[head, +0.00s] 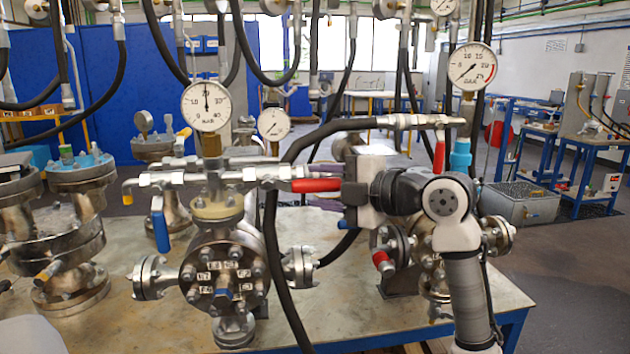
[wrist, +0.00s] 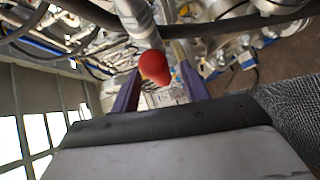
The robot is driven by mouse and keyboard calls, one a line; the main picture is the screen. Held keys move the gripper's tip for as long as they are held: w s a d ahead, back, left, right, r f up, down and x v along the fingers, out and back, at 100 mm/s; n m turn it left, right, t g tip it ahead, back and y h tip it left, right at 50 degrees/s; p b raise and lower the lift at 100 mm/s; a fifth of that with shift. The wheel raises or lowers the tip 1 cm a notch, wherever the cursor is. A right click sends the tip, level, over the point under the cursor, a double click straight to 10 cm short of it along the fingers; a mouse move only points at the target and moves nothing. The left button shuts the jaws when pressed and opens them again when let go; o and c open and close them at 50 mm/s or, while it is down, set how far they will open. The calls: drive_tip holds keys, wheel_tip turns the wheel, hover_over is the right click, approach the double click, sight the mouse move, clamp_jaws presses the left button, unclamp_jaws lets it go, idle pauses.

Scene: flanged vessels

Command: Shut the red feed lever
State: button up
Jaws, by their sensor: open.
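The red feed lever (head: 314,185) lies level, in line with the metal pipe on the left vessel (head: 222,262), its free end pointing right toward my gripper. My gripper (head: 343,193) is open at that end, its purple fingers partly hidden by the hand and hose in the head view. In the wrist view the rounded red lever end (wrist: 155,66) shows between the two spread fingers of my gripper (wrist: 159,78). I cannot tell whether a finger touches it.
A blue lever (head: 160,224) hangs at the left of the same pipe. Another red handle (head: 439,156) hangs upright on the right vessel. A black hose (head: 272,250) curves down beside my gripper. Pressure gauges (head: 207,105) stand above. The bench front (head: 300,325) is partly clear.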

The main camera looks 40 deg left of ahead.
drive_tip(key=shift+a+f, duration=0.15)
drive_tip(key=shift+a, duration=0.9)
clamp_jaws()
